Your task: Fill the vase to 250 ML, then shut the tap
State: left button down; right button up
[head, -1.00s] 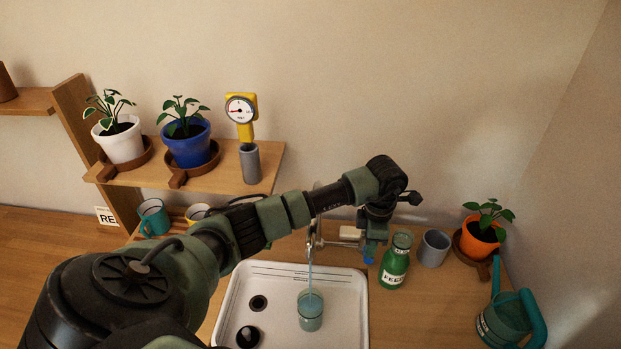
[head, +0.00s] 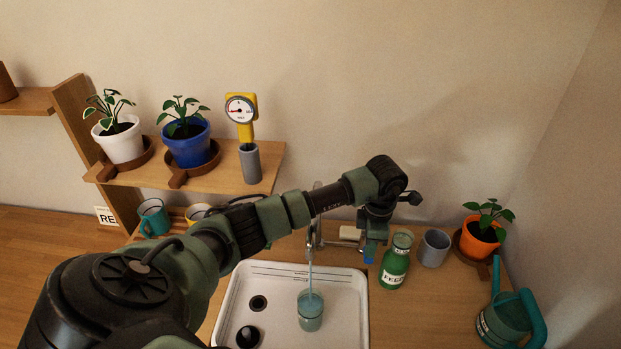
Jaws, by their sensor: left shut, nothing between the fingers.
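The vase (head: 311,313) is a clear glass vessel standing in the white sink (head: 345,335). A thin stream of water falls into it from the tap (head: 312,236), which is partly hidden behind my left arm. The vase holds bluish water; its level marks are too small to read. My left gripper (head: 370,255) points down beside the tap, at the right end of a pale tap part (head: 350,234). It is shut and empty; I cannot tell whether it touches the tap. My right gripper is not in view.
A green feed bottle (head: 395,265), a grey cup (head: 433,248), an orange plant pot (head: 479,238) and a teal watering can (head: 509,318) stand right of the gripper. A shelf (head: 228,178) with potted plants and a yellow gauge (head: 241,115) is behind left.

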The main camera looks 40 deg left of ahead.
pick_arm(q)
jog(key=shift+f, duration=0.15)
jog(key=shift+f+b, duration=0.5)
jog(key=shift+r+p, duration=2.2)
jog(key=shift+r, duration=1.45)
jog(key=shift+f, duration=0.1)
